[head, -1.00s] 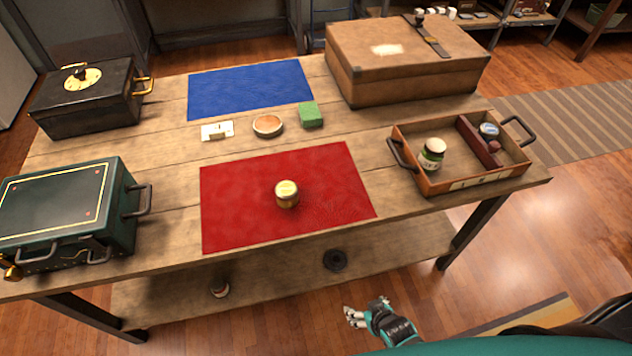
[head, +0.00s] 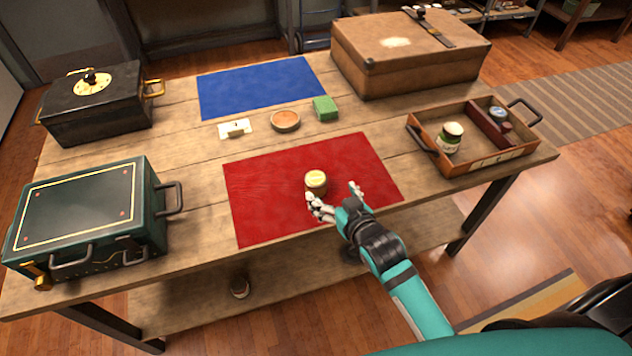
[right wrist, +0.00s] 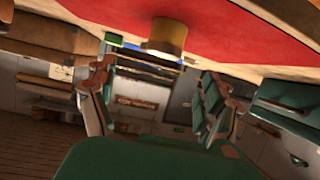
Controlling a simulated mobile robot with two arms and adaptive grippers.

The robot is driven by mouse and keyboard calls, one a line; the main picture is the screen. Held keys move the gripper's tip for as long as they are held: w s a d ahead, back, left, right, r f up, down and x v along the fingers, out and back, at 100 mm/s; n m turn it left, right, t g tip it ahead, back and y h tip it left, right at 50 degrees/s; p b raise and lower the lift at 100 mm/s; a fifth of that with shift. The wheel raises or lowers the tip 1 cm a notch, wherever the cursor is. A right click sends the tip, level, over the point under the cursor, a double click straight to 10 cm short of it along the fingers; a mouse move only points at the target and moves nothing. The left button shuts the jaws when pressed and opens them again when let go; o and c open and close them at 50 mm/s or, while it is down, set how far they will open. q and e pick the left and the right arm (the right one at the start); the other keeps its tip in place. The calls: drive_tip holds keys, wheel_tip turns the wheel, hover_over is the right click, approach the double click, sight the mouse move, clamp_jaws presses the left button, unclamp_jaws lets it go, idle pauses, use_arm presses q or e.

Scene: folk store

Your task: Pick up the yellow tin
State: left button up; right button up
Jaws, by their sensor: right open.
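The yellow tin (head: 316,181), small and round with a pale yellow lid, stands upright on the red mat (head: 262,213) on the wooden table. It also shows in the right wrist view (right wrist: 167,38), beyond the fingers and near the top of the picture. My right gripper (head: 336,197) is open over the near part of the red mat, just in front and to the right of the tin. Its fingers are spread and hold nothing; in the head view one finger is close to the tin's lower side, and I cannot tell if it touches. My left gripper is not in view.
A tray (head: 483,165) with a jar (head: 450,137) stands right of the mat. A green box (head: 92,215) and a black box (head: 95,103) stand at left. A brown case (head: 410,60), green block (head: 325,108), round dish (head: 286,121) and blue mat (head: 262,86) lie behind.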

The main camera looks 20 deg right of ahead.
sight(318, 182)
drive_tip(key=x, duration=0.6)
drive_tip(key=p+x, duration=0.1)
drive_tip(key=x, duration=0.3)
drive_tip(key=shift+a+f, duration=0.2)
drive_tip(key=shift+a, duration=0.05)
drive_tip(key=c, duration=1.3)
